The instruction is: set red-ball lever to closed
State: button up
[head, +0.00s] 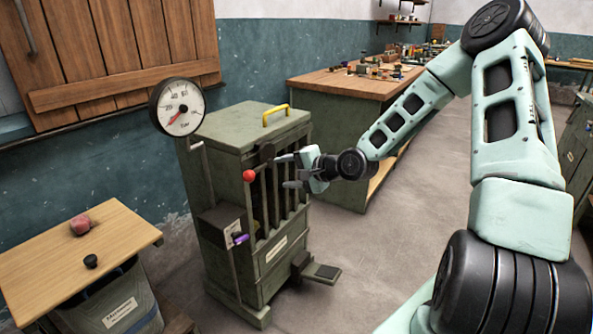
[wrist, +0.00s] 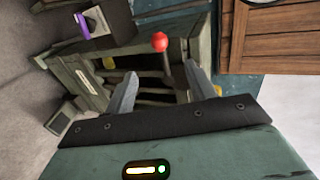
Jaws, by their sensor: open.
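The red-ball lever (head: 249,175) is on the upper front of a green slatted cabinet (head: 213,158). Its round red knob faces left of my gripper in the head view. In the wrist view the red ball (wrist: 159,41) sits just beyond and between my fingertips, with a dark rod running from it toward the slats. My gripper (head: 281,171) is open and empty, in front of the slats and apart from the ball. Both fingers show in the wrist view (wrist: 160,72). The lever's pivot is not clearly visible.
A pressure gauge (head: 178,107) stands at the cabinet's upper left. A purple-handled part (head: 240,238) is lower on the front, and a pedal (head: 322,272) juts out at floor level. A small wooden table (head: 50,250) stands left. Open floor lies to the right.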

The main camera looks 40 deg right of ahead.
jog(key=shift+v, duration=1.6)
